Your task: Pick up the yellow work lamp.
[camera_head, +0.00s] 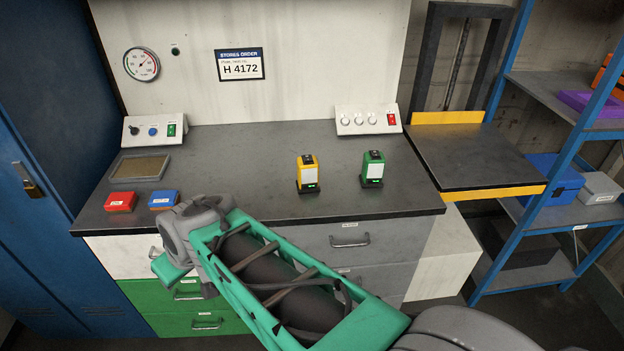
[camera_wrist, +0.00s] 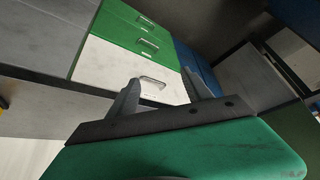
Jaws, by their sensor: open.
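The yellow work lamp (camera_head: 308,174) stands upright on the dark worktop (camera_head: 240,165), right of its middle and near the front. It has a white front panel, a dark base and a dark top. My gripper (camera_wrist: 165,95) is open and empty in the wrist view, with two grey fingers spread apart, facing the drawer fronts. In the head view my arm lies in front of the bench, below and left of the lamp, and the fingers cannot be made out there. The lamp is not clearly visible in the wrist view.
A similar green lamp (camera_head: 373,169) stands just right of the yellow one. A red box (camera_head: 121,202), a blue box (camera_head: 163,199) and a tray (camera_head: 140,168) are at the left. Control boxes (camera_head: 368,120) line the back. The worktop's middle is clear.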

